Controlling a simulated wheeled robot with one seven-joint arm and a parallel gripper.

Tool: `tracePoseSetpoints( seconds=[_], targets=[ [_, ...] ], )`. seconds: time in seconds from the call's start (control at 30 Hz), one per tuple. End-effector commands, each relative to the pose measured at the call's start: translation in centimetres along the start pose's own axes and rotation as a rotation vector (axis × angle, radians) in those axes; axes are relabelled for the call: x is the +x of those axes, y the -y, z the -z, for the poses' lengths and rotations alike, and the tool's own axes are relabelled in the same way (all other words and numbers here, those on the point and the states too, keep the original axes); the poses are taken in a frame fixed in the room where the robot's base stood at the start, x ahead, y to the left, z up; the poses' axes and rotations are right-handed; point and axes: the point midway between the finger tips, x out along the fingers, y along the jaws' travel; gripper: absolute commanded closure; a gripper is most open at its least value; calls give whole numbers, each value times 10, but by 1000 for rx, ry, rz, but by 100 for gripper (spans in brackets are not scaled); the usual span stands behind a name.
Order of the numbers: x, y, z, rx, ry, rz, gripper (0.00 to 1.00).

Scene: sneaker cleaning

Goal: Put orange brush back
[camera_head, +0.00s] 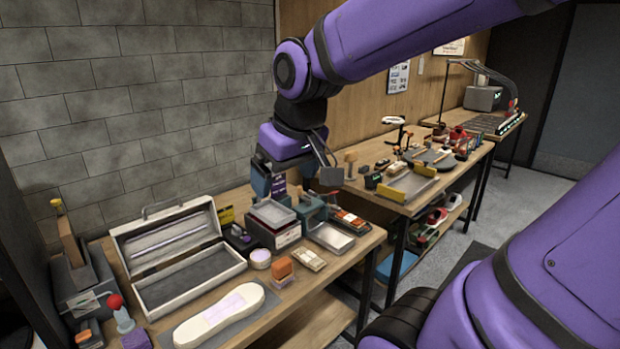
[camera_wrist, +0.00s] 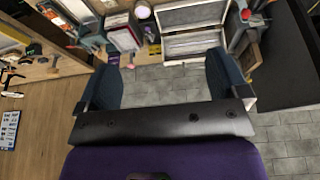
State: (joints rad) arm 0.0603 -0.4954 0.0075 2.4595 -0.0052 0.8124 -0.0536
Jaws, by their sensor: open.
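A small orange brush-like block (camera_head: 283,269) stands on the near part of the workbench, right of a round pinkish tin. A second, smaller orange-topped piece (camera_head: 84,337) is at the bench's lower left; I cannot tell for certain which is the orange brush. My gripper (camera_head: 281,190) hangs above the back of the bench, behind the stacked trays. In the wrist view its two dark blue fingers (camera_wrist: 163,66) are wide apart with nothing between them.
An open white metal case (camera_head: 191,283) stands at left; it also shows in the wrist view (camera_wrist: 194,18). A pale shoe-shaped piece (camera_head: 219,316) lies in front. Stacked trays (camera_head: 273,213) and small boxes crowd the bench's right half. A brick wall (camera_head: 150,95) rises behind.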

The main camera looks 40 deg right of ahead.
Motion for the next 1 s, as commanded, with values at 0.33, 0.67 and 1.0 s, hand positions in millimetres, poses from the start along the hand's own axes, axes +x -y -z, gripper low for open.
tracePoseSetpoints(
  seconds=[0.33, 0.67, 1.0],
  targets=[
    [-44, 14, -56, 9, -90, 25, 7],
    [-48, 16, -64, 12, -97, 28, 7],
    [-48, 16, -63, 12, -97, 28, 7]
  ],
)
